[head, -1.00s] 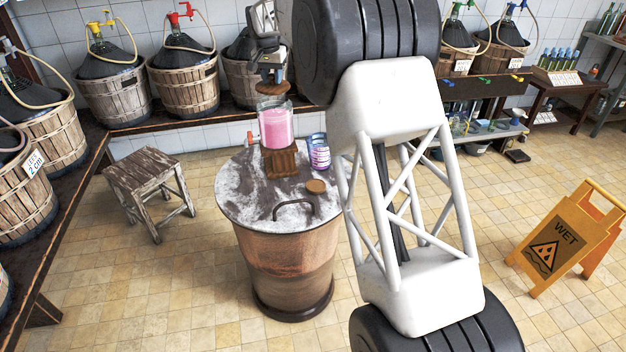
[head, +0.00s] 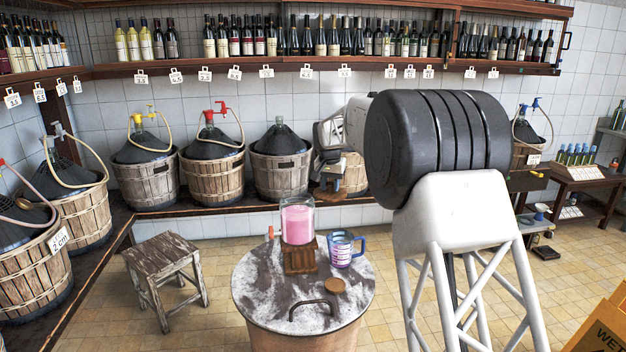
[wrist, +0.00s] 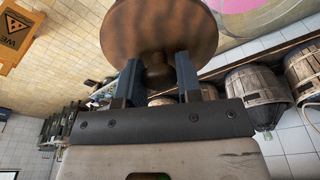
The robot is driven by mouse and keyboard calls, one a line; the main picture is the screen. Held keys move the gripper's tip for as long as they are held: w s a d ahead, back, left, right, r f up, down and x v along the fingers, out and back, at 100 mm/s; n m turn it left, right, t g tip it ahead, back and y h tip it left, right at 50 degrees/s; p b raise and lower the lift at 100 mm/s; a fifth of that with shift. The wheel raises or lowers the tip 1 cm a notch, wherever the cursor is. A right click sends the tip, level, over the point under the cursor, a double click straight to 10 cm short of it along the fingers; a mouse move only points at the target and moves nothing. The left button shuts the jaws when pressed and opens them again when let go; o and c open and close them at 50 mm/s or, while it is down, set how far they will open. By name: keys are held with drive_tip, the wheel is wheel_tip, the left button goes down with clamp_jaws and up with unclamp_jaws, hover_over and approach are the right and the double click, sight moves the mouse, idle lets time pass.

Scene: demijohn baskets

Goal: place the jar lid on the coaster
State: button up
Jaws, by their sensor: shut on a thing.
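My gripper (head: 328,178) is shut on the knob of the jar lid (head: 328,194), a round brown wooden disc. The lid fills the top middle of the wrist view (wrist: 158,22), its knob between the two fingers (wrist: 158,78). In the head view the lid hangs in the air, up and to the right of the glass jar (head: 298,224), which holds pink stuff and has no lid on. The coaster (head: 335,286), a small brown disc, lies bare on the round barrel top, below the held lid in the picture.
The jar stands on a wooden block (head: 300,256) on the barrel top (head: 262,300). A blue-handled measuring cup (head: 341,250) stands right of it, between jar and coaster. A dark curved handle (head: 312,308) lies in front. A stool (head: 164,258) stands left.

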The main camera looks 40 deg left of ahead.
drive_tip(key=shift+w+d+f, duration=0.25)
drive_tip(key=shift+d, duration=0.25)
drive_tip(key=shift+w+d+f, duration=0.2)
drive_tip(key=shift+d, duration=0.3)
drive_tip(key=s+d+f, duration=0.3)
drive_tip(key=s+f, duration=0.2)
drive_tip(key=f, duration=0.5)
drive_tip(key=s+d+f, duration=0.3)
drive_tip(key=s+f, duration=0.2)
drive_tip(key=f, duration=0.4)
drive_tip(key=shift+d+f, duration=0.35)
drive_tip(key=shift+d, duration=0.05)
drive_tip(key=shift+s, duration=0.1)
drive_tip(key=shift+f, duration=2.9)
drive_tip(key=shift+f, duration=0.6)
drive_tip(key=o, duration=1)
drive_tip(key=shift+r, duration=0.1)
